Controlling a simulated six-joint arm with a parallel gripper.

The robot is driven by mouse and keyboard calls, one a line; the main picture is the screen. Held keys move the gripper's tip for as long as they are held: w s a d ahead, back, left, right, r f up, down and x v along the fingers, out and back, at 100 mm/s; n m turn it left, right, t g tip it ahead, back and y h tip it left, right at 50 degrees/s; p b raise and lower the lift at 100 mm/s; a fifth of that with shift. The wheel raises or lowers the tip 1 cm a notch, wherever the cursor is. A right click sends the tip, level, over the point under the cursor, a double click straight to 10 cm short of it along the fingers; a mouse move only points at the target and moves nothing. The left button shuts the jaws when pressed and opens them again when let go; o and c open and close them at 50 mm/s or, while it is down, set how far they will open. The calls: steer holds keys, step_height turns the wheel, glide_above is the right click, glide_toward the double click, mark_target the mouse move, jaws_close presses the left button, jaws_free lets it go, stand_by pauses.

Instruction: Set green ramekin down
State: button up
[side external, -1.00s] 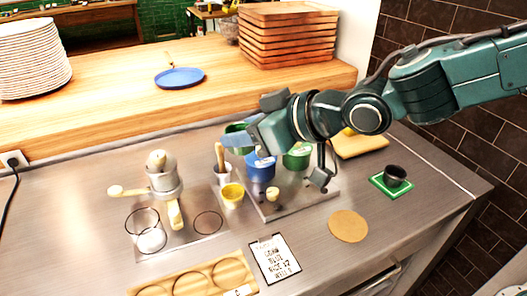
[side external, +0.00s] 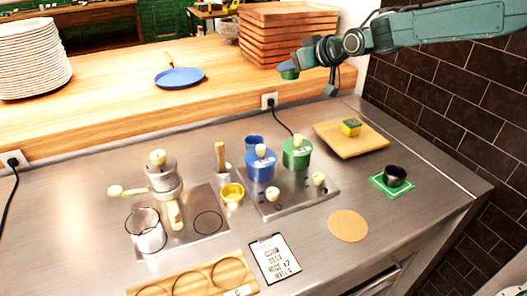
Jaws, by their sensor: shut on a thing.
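My gripper (side external: 288,66) is at the upper right of the side external view, shut on the green ramekin (side external: 290,75). Only a small part of the ramekin shows below the blue-grey fingers. It is held in the air, and in the picture it overlaps the wooden ledge near the crate stack. I cannot tell its exact height or what lies directly under it. A yellow ramekin (side external: 232,194) stands on the steel counter, and a blue cup (side external: 254,142) stands behind the blue canister.
Blue (side external: 261,168) and green (side external: 297,155) lidded canisters stand on a metal plate. A wooden board (side external: 350,142) holds a yellow-green block. A black cup (side external: 395,175) sits on a green mat. A tan disc (side external: 347,226) lies flat. Stacked wooden trays (side external: 288,35) stand on the ledge.

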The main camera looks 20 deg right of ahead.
steer(key=d+f, duration=0.1)
steer(key=f, duration=0.4)
steer(key=w+d+f, duration=0.1)
steer(key=f, duration=0.4)
steer(key=d+f, duration=0.1)
steer(key=f, duration=0.4)
steer(key=shift+w+d+f, duration=0.15)
steer(key=shift+w+f, duration=0.15)
steer(key=shift+f, duration=0.1)
steer(key=shift+f, duration=2.1)
steer(key=shift+f, duration=0.15)
steer(key=o, duration=1.1)
